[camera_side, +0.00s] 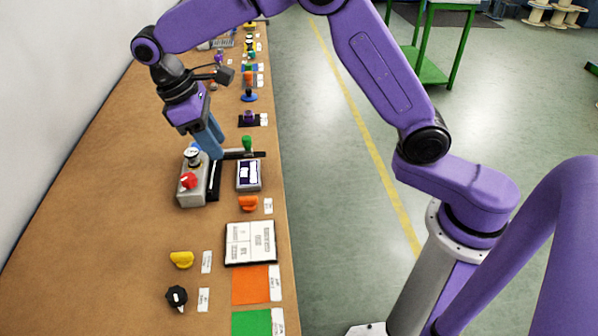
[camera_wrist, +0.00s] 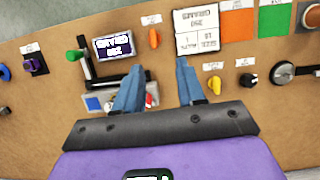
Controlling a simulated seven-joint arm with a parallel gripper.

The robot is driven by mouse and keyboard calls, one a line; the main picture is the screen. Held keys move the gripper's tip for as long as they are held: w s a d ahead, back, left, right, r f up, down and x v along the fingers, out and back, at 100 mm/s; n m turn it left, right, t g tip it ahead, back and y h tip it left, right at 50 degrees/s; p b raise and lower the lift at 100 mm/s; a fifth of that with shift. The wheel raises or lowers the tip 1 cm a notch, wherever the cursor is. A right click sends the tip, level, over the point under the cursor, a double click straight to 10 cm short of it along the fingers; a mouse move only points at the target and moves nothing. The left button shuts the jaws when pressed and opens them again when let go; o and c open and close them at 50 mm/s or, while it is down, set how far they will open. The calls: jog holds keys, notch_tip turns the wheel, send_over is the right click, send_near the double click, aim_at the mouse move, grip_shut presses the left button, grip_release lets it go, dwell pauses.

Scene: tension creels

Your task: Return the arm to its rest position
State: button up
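My gripper (camera_side: 213,148) hangs over the table beside a grey box, its blue fingers pointing down. In the wrist view my gripper (camera_wrist: 158,78) has its two fingers well apart, with bare table and part of a red knob (camera_wrist: 150,100) between them. Nothing is held. The grey box (camera_side: 192,198) carries a round gauge (camera_side: 192,155) and the red knob. My fingers overlap its far end in the side view; I cannot tell whether they touch it. The arm is bent, reaching out over the table.
A small display unit (camera_side: 248,177) and a green-knobbed lever (camera_side: 246,143) stand close by. Orange (camera_side: 248,204), yellow (camera_side: 181,259) and black (camera_side: 176,297) knobs lie nearer the camera. A row of controls runs along the table's far right edge. A wall borders the table's left.

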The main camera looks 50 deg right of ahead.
jog(key=s+d+n+t+y, duration=0.1)
jog(key=s+d, duration=0.4)
jog(key=s, duration=0.4)
jog(key=s+d+n+t+y, duration=0.1)
jog(key=s+d, duration=0.3)
jog(key=s, duration=0.6)
jog(key=s+d+n+y, duration=0.1)
jog(key=s+d, duration=0.4)
jog(key=s, duration=0.5)
jog(key=shift+s+d+f+n+t, duration=0.15)
jog(key=shift+d+f+n+t, duration=0.15)
jog(key=shift+d+t, duration=0.1)
